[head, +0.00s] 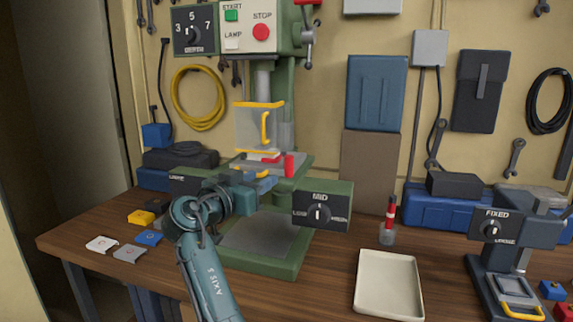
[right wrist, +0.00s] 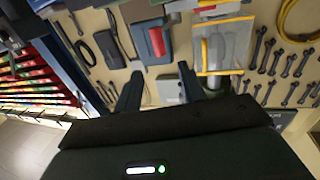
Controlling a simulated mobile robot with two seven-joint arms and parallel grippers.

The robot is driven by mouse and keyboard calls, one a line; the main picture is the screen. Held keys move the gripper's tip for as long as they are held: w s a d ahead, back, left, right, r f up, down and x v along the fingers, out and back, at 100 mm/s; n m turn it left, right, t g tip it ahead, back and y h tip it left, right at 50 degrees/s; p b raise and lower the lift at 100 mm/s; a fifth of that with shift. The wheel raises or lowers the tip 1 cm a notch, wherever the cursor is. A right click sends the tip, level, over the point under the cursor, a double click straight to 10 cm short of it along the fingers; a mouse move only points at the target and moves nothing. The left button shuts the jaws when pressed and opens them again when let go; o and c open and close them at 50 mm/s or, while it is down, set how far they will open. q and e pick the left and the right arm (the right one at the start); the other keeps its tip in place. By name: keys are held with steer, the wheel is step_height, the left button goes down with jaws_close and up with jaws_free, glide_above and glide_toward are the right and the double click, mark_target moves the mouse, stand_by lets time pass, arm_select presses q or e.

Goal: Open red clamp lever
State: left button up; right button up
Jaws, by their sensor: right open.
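The red clamp lever (head: 289,166) stands upright at the right of the drill press table, beside a grey work area under the clear guard. In the right wrist view the red lever (right wrist: 157,42) lies beyond the fingertips, roughly between them, and apart from them. My right gripper (head: 266,184) is in front of the press table, just below and left of the lever. In the right wrist view the right gripper (right wrist: 160,84) has its two fingers spread with nothing between them. My left gripper is not in view.
The yellow-edged guard (head: 258,128) hangs just above the table. The green press base (head: 262,245) and the MID switch box (head: 323,206) are close to my arm. Small coloured plates lie left.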

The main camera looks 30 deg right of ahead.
mark_target(287, 163)
steer(key=p+x, duration=0.1)
steer(key=x, duration=0.5)
steer(key=p+x, duration=0.2)
steer(key=x, duration=0.4)
steer(key=shift+s+d+r+p, duration=0.1)
steer(key=shift+s+r+p, duration=0.1)
steer(key=shift+p, duration=0.1)
steer(key=shift+w+d+f, duration=0.1)
steer(key=shift+w+d, duration=0.2)
steer(key=shift+d, duration=0.1)
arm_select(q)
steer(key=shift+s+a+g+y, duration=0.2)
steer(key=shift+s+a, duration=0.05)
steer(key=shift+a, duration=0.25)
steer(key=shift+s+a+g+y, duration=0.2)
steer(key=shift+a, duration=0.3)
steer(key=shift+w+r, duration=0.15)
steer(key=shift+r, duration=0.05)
arm_select(e)
jaws_close()
